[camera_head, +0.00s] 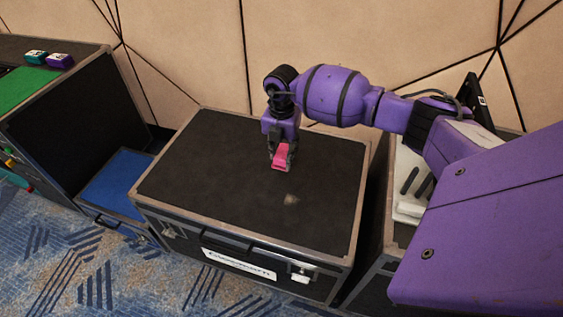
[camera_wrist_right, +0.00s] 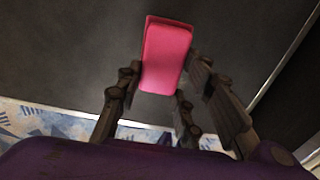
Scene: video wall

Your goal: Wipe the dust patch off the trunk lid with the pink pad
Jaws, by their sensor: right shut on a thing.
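The trunk lid (camera_head: 190,185) is a black panel with a metal rim, and the trunk stands closed on the carpet. A small pale dust patch (camera_head: 291,199) lies on the lid, right of its middle and toward the front. My right gripper (camera_head: 282,160) points down over the lid, shut on the pink pad (camera_head: 281,156). The pad is just behind the dust patch in the head view; I cannot tell whether it touches the lid. The right wrist view shows the pad (camera_wrist_right: 167,55) between the fingers (camera_wrist_right: 160,90). My left gripper is not in view.
A blue-topped case (camera_head: 118,180) stands left of the trunk, beside a taller dark case with a green surface (camera_head: 25,88) and small boxes (camera_head: 60,60). Another case with white items (camera_head: 410,208) stands at right. A panelled wall (camera_head: 190,60) rises behind.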

